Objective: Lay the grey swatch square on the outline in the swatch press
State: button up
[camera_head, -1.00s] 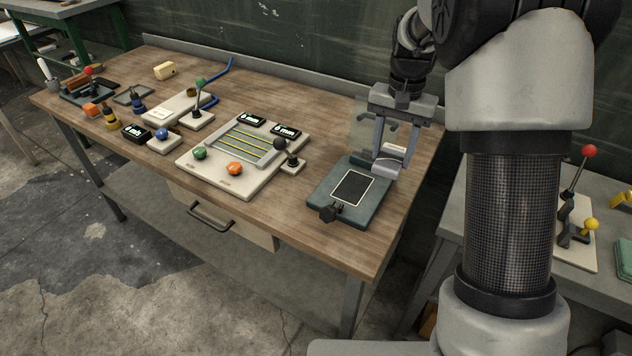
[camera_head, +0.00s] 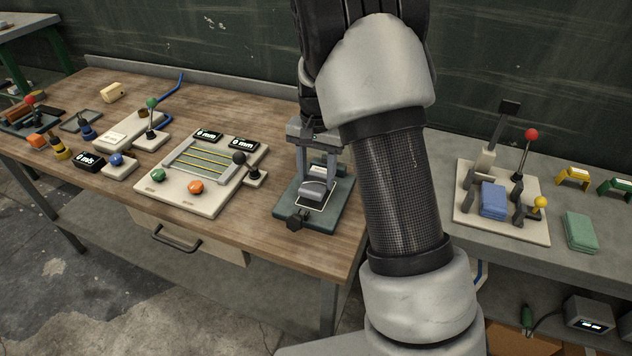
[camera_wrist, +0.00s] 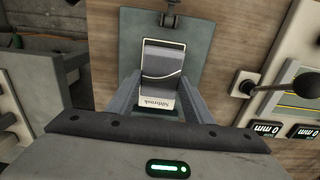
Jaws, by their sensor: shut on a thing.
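The swatch press is a dark grey-green plate (camera_head: 340,199) on the right end of the wooden bench, with a black knob (camera_head: 297,221) at its front. Its pale outline around a dark panel shows only in part. My gripper (camera_head: 317,182) is over the press, shut on the grey swatch (camera_head: 314,191). In the wrist view the swatch (camera_wrist: 162,62) sits between the finger ends, with a pale printed label towards me. It looks roughly in line with the press plate (camera_wrist: 197,38) and covers much of the outline. I cannot tell whether it touches the panel.
Left of the press is a white board (camera_head: 165,201) with buttons and a black-knobbed lever (camera_head: 239,158) close by. A grey bench (camera_head: 592,270) on the right holds a lever fixture, a blue block (camera_head: 493,200) and green pads (camera_head: 580,231).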

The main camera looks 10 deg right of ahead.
jog(key=shift+f, duration=1.1)
jog(key=shift+f, duration=0.2)
jog(key=o, duration=1)
jog(key=shift+o, duration=0.2)
jog(key=shift+r, duration=0.1)
